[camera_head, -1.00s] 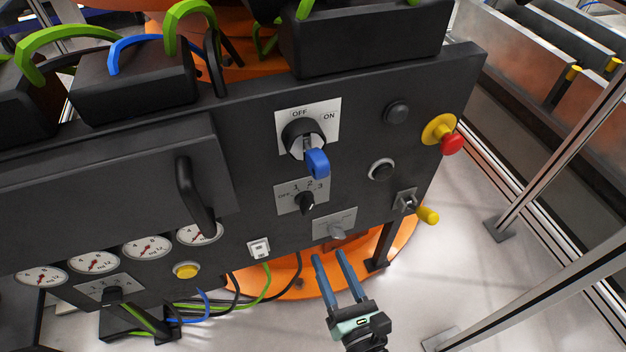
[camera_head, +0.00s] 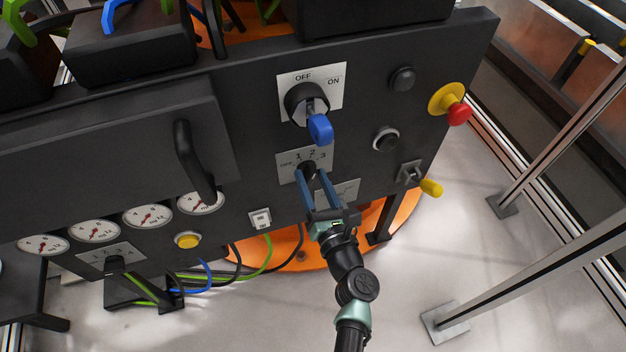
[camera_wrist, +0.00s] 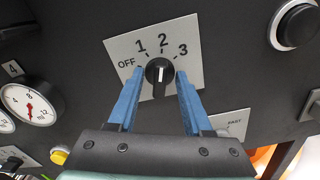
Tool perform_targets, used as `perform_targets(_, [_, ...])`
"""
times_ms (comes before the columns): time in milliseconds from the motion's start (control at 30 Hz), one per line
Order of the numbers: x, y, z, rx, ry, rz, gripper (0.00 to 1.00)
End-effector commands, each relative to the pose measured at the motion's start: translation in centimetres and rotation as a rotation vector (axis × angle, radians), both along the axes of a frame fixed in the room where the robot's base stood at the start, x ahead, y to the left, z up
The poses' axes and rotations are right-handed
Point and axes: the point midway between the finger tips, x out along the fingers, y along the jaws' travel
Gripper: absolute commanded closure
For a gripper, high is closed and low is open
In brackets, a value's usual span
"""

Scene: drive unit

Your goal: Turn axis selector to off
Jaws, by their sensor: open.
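The axis selector is a small black knob (camera_wrist: 159,72) on a light plate (camera_wrist: 120,48) marked OFF, 1, 2 and 3. Its white pointer line stands roughly toward 2. In the head view the knob (camera_head: 307,170) is partly hidden by my fingers. My gripper (camera_head: 311,177) is open, with its two blue fingers reaching up to the plate. In the wrist view my gripper (camera_wrist: 160,77) has one fingertip on each side of the knob, with a gap on both sides. I cannot tell whether the tips touch the plate.
Above the selector is a larger OFF/ON switch (camera_head: 304,103) with a blue handle (camera_head: 320,129). A plate with a grey knob (camera_head: 347,188) sits below right.

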Motion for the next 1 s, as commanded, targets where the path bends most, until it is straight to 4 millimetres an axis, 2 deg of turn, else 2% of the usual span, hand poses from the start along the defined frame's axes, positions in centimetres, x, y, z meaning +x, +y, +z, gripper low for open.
perform_targets(267, [0.13, 0.06, 0.01, 0.000, 0.000, 0.000, 0.50])
perform_targets(533, [0.11, 0.03, 0.01, 0.000, 0.000, 0.000, 0.99])
perform_targets(1000, [0.09, 0.02, -0.06, -0.026, -0.008, 0.000, 1.00])
